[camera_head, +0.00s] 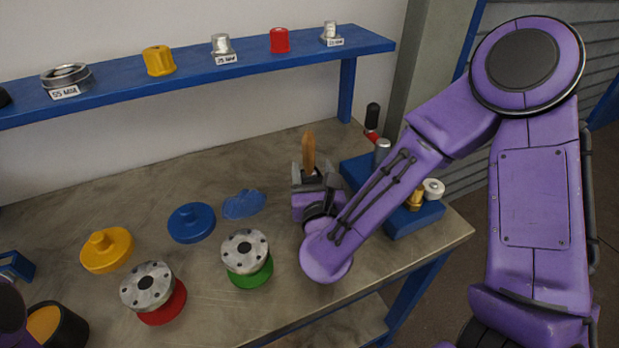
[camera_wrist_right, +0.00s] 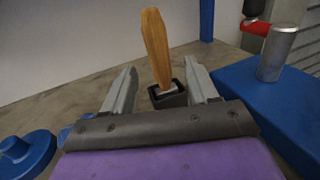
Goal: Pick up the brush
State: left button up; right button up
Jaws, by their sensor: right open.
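The brush (camera_head: 309,152) has a wooden handle that points up from a small dark holder (camera_head: 309,175) at the back of the table. In the right wrist view the brush handle (camera_wrist_right: 157,48) leans slightly left, and its lower end is inside the black square holder (camera_wrist_right: 167,96). My right gripper (camera_head: 310,174) is open, with one finger on each side of the holder and brush. In the right wrist view the fingers of the right gripper (camera_wrist_right: 161,84) are apart, with nothing clamped between them. My left gripper is not clearly in view.
A blue block (camera_head: 416,216) with several fittings stands right of my right gripper. A blue cloth (camera_head: 244,204), a blue cap (camera_head: 191,222), a yellow cap (camera_head: 106,250) and flanged vessels (camera_head: 246,252) lie to the left. A blue shelf (camera_head: 195,76) runs above the table's back.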

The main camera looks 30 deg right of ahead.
aim_at(309, 160)
jog(key=shift+w+f, duration=0.25)
jog(key=shift+w, duration=0.1)
jog(key=shift+w+r, duration=0.2)
jog(key=shift+w, duration=0.05)
jog(key=p+x, duration=0.2)
jog(key=x, duration=0.2)
jog(key=shift+w+d, duration=0.3)
jog(key=shift+d, duration=0.05)
jog(key=shift+f, duration=0.1)
pick_arm(q)
jog(key=shift+r, duration=0.3)
pick_arm(e)
jog(key=c, duration=1)
